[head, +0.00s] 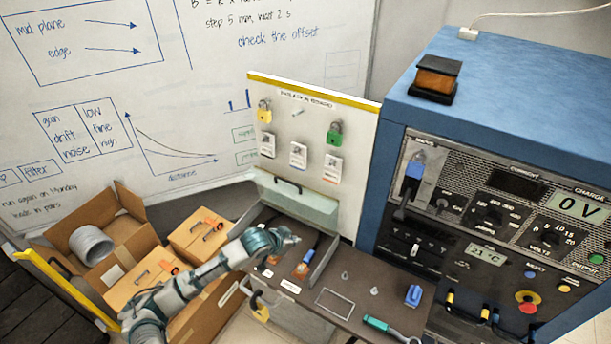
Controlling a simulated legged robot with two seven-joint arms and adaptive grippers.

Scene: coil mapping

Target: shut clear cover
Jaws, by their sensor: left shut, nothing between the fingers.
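The clear cover (303,205) stands raised at the back of a shallow grey tray, leaning against the white lockout board. A dark handle (288,185) shows near its top edge. The tray (322,262) is open at the top, and tools with orange and blue parts lie in it. My left arm reaches in from the lower left. My left gripper (290,238) is shut and empty over the left part of the tray, in front of and below the raised cover. It hides part of the tray. My right gripper is not in view.
The lockout board (365,140) with padlocks stands behind the tray. A blue power cabinet (480,100) rises at the right. Cardboard boxes (140,285) stand at the left.

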